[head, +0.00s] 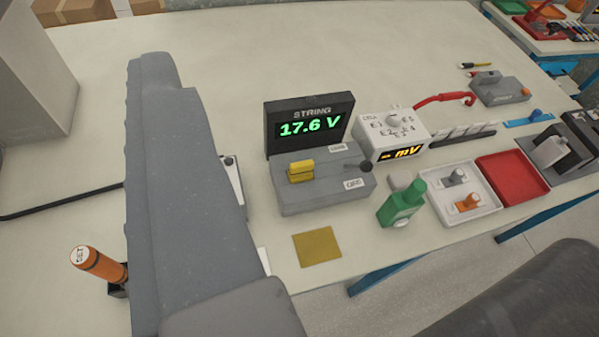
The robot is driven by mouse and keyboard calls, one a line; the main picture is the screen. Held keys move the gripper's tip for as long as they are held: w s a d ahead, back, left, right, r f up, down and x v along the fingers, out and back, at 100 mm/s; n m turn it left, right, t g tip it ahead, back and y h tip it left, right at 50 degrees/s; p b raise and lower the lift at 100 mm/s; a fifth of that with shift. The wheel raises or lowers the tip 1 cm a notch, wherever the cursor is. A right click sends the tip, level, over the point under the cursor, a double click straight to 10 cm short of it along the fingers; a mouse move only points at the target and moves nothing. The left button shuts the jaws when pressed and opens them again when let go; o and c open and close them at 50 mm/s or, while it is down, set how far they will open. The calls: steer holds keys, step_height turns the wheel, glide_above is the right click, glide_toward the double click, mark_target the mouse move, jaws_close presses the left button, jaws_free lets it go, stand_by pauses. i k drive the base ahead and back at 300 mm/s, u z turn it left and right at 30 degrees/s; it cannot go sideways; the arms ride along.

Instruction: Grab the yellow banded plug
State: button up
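A yellow plug-like piece (301,171) sits on top of a grey box (322,192) in front of the black display reading 17.6 V. I cannot make out a separate band on it. Two other plug-like pieces lie in a white tray (484,210): a grey one (457,177) and an orange one (468,203). A large grey part of mine (185,190), with a ridged left edge, covers the left of the view. It stands apart from the yellow piece. No pair of fingertips can be made out, so whether my gripper is open or shut does not show.
A green bottle (401,204) and a white mV meter (392,132) stand right of the grey box. A red tray (513,177) is farther right. An orange cylinder (98,264) leans at lower left. A flat yellow square (317,246) lies near the front edge.

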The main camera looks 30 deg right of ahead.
mark_target(301, 171)
steer(key=k, duration=1.3)
steer(key=z, duration=0.65)
steer(key=i, duration=1.45)
steer(key=z, duration=0.1)
